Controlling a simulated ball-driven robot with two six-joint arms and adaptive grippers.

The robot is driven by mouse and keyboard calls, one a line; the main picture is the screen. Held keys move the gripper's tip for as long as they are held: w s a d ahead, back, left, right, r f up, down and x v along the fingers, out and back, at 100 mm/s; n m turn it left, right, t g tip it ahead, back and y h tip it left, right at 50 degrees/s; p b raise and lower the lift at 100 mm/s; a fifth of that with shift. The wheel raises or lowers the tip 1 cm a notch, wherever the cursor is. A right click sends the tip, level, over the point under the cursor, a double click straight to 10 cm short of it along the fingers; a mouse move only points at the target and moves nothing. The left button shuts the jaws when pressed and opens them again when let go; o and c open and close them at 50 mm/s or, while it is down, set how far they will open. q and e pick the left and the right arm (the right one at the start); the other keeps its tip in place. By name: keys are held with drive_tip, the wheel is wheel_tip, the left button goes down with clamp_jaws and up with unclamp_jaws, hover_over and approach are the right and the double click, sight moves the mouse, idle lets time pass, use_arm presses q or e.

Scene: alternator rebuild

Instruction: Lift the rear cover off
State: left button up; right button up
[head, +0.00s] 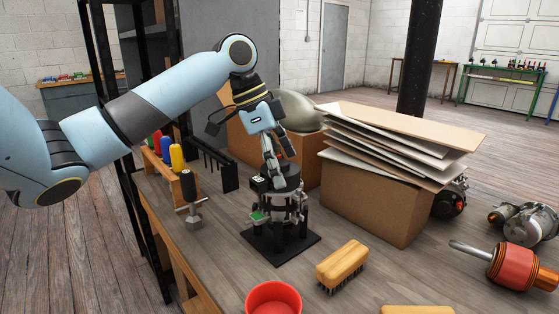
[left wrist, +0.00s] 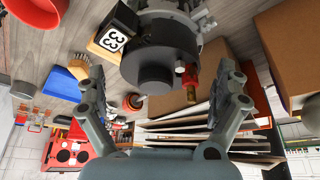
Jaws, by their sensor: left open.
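The rear cover (head: 283,178) is a dark round cap on top of the alternator (head: 285,203), which stands upright on a black fixture plate (head: 268,248). In the left wrist view the cover (left wrist: 158,62) shows as a dark cylinder with a narrower round top. My left gripper (head: 279,158) comes down from above and is just over the cover in the head view. In the left wrist view its two fingers (left wrist: 165,92) are spread wide, with the cover between and ahead of them. Nothing is held. My right gripper is not seen.
A cardboard box (head: 365,200) with stacked sheets (head: 400,135) stands close on the right. A wooden brush (head: 342,264) and red bowl (head: 273,298) lie in front. A screwdriver rack (head: 172,165) is at left. A copper-wound rotor (head: 515,265) lies far right.

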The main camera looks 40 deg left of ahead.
use_arm(q)
drive_tip(key=c, duration=1.3)
drive_tip(key=shift+r, duration=0.1)
drive_tip(key=shift+r+p, duration=0.1)
drive_tip(key=shift+p, duration=0.55)
idle(0.6)
drive_tip(key=shift+r, duration=0.1)
drive_tip(key=shift+r+p, duration=0.6)
drive_tip(key=shift+p, duration=0.3)
